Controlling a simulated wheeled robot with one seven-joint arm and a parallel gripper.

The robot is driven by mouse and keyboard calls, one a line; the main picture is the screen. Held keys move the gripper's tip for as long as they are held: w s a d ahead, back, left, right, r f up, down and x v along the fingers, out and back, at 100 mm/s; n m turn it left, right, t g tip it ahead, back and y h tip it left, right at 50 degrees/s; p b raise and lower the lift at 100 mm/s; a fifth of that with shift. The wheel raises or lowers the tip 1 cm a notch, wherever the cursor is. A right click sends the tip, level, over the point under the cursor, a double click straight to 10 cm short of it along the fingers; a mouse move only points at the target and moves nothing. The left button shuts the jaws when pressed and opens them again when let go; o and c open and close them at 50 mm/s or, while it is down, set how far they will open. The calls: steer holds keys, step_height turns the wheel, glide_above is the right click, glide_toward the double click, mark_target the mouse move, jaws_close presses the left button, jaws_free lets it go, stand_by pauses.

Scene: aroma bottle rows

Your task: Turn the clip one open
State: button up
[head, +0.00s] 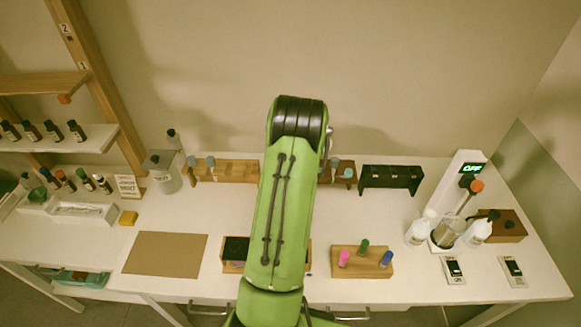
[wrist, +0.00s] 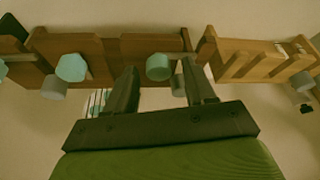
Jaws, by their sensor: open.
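My gripper (wrist: 162,78) is open in the wrist view, its two dark fingers apart at the front edge of a dark brown wooden rack (wrist: 140,45). A teal round knob (wrist: 159,66) on this rack shows between the fingertips, with no grip on it visible. A grey knob (wrist: 178,85) is beside the right finger. Another teal knob (wrist: 71,67) and a grey knob (wrist: 54,88) are on the left. I cannot tell which part is clip one. In the head view my arm hides the gripper and part of the dark brown rack (head: 343,166).
A light wooden rack (head: 235,170) adjoins at the back, and a black rack (head: 390,178) stands to the right. In front are a wooden block (head: 362,270) with coloured pegs and a brown mat (head: 165,254). White bottles (head: 418,234) surround a device at the right.

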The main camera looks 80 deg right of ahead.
steer(key=shift+c, duration=0.4)
jaws_close()
steer(key=shift+m+b, duration=0.3)
steer(key=shift+b, duration=0.05)
steer(key=m+b, duration=0.1)
steer(key=m+g+b, duration=0.1)
steer(key=shift+w+f+m+h, duration=0.1)
steer(key=shift+f+m+h, duration=0.05)
steer(key=shift+m+h, duration=0.15)
steer(key=m+g+b, duration=0.2)
steer(key=m+b, duration=0.1)
steer(key=m, duration=0.2)
steer(key=shift+w+m, duration=0.15)
steer(key=shift+m, duration=0.15)
steer(key=m+g, duration=0.1)
steer(key=m, duration=0.1)
steer(key=m+g+y, duration=0.1)
steer(key=m, duration=0.2)
steer(key=shift+w+d+r+b, duration=0.1)
steer(key=shift+w+r+b, duration=0.1)
steer(key=shift+b, duration=0.15)
steer(key=shift+m+g+y+p, duration=0.3)
steer(key=shift+m+g+y, duration=0.25)
steer(key=shift+m, duration=1.45)
